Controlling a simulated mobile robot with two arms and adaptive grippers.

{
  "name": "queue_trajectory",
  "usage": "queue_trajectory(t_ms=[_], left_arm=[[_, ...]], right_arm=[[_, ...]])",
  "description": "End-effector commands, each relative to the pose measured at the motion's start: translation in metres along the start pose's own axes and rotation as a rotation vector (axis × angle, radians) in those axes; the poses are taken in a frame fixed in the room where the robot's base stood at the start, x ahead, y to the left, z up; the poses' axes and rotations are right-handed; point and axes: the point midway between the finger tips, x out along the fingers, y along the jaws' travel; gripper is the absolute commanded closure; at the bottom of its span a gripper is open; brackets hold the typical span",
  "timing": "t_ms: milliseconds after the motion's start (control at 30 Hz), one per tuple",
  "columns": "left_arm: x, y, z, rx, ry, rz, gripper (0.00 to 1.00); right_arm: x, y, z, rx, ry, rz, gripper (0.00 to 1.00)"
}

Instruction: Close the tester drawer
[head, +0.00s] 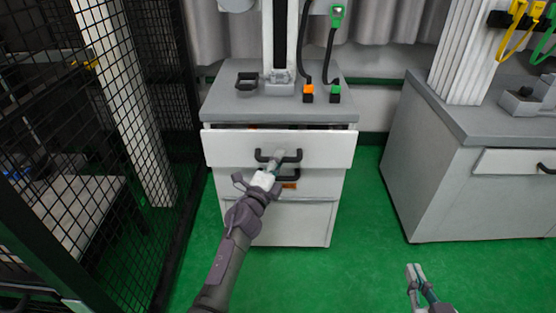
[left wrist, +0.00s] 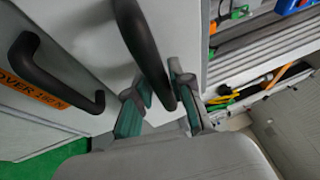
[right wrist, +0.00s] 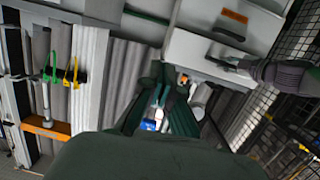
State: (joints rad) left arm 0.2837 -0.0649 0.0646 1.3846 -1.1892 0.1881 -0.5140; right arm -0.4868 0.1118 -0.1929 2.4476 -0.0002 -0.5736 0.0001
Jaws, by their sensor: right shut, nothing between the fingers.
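The tester drawer (head: 230,150) is the white top drawer of the grey cabinet. Its front stands out from under the worktop, with a dark gap above it. My left gripper (head: 278,158) is at the drawer's black bar handle (head: 296,155). In the left wrist view the handle (left wrist: 145,40) passes between the two fingers (left wrist: 162,105), which stand apart on either side. Contact with the handle is unclear. My right gripper (head: 415,272) is shut and empty over the floor at lower right; its fingers also show in the right wrist view (right wrist: 163,105).
A lower front with a second black handle (head: 290,176) and an orange label (left wrist: 30,90) is just below. A black mesh fence (head: 70,130) stands close on the left. Another grey bench (head: 450,150) stands on the right. The green floor (head: 370,240) between is clear.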

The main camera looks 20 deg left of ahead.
Motion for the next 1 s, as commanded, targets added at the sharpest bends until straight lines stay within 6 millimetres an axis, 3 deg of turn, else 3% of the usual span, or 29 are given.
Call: queue_trajectory(t_ms=[100, 467, 800, 1000], left_arm=[[0.000, 0.000, 0.000, 0.000, 0.000, 0.000, 1.00], [0.001, 0.001, 0.000, 0.000, 0.000, 0.000, 1.00], [0.031, 0.009, 0.011, 0.001, 0.003, -0.001, 1.00], [0.040, 0.009, 0.016, 0.000, 0.002, 0.000, 1.00]], right_arm=[[0.000, 0.000, 0.000, 0.000, -0.001, 0.000, 1.00], [0.000, 0.000, 0.001, 0.000, 0.001, 0.001, 1.00], [-0.003, -0.009, -0.060, 0.007, 0.371, -0.022, 1.00], [-0.011, -0.012, -0.081, 0.010, 0.493, -0.028, 1.00]])
